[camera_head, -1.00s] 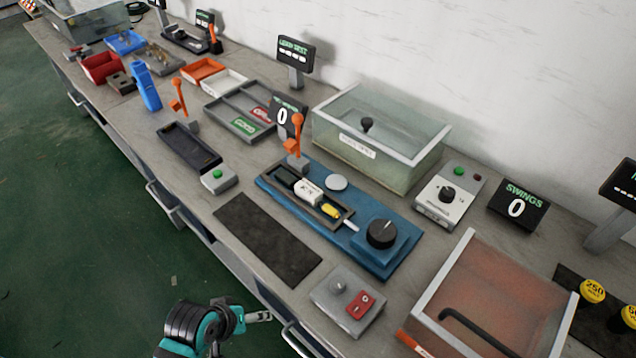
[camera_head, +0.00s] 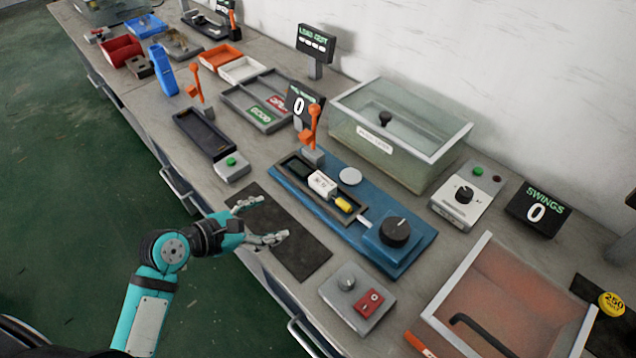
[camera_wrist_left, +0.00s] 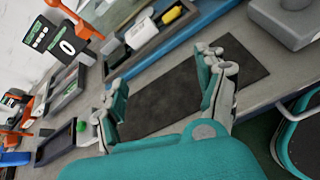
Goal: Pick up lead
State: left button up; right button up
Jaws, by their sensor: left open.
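A blue fixture (camera_head: 408,252) on the bench has a dark tray (camera_head: 294,169) holding a white block (camera_head: 321,183) and a yellow piece (camera_head: 344,204), with a pale strip (camera_head: 364,221) at its near end. I cannot tell which of these is the lead. My left gripper (camera_head: 262,220) is open and empty, over the black mat (camera_head: 300,250) in front of the fixture and apart from the tray. In the left wrist view the open fingers (camera_wrist_left: 165,78) frame the mat, with the white block (camera_wrist_left: 139,34) and yellow piece (camera_wrist_left: 172,14) beyond. My right gripper is not in view.
An orange-handled lever (camera_head: 311,128) stands at the fixture's far end, and a black knob (camera_head: 395,232) at its near end. A grey switch box (camera_head: 345,284) is right of the mat. A glass-walled tank (camera_head: 390,150) stands behind. The mat is clear.

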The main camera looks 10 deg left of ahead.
pick_arm(q)
notch_tip(320, 180, up, 2)
jog(key=w+n+t, duration=0.1)
jog(key=w+n, duration=0.1)
jog(key=n, duration=0.2)
send_near(321, 181)
jog(key=x, duration=0.8)
jog(key=shift+w+d+f, duration=0.15)
jog(key=shift+w+f, duration=0.05)
jog(key=shift+w, duration=0.05)
jog(key=shift+s, duration=0.1)
jog(key=c, duration=1)
jog(key=shift+r, duration=0.1)
